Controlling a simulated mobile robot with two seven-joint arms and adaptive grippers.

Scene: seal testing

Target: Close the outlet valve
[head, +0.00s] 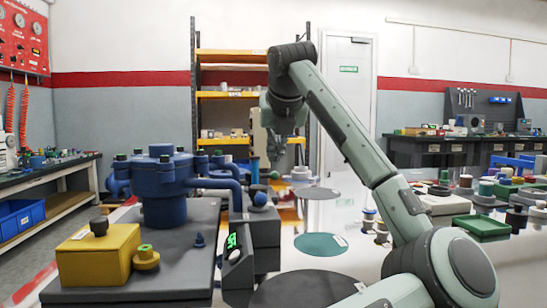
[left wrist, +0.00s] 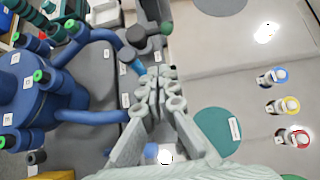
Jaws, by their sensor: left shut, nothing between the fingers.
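A blue vessel (head: 163,185) with curved blue pipes stands on a grey base at left; it is also at the left of the left wrist view (left wrist: 30,90). Its pipes run to grey blocks, one with a dark and blue knob (head: 259,198), another with a green knob (left wrist: 165,27). I cannot tell which is the outlet valve. My left gripper (head: 281,160) points down behind the blue-knobbed block in the head view. My right gripper is not in view.
Flat round pads, one teal (head: 320,246), lie on the table. Small coloured-ring parts (left wrist: 283,106) stand to the right.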

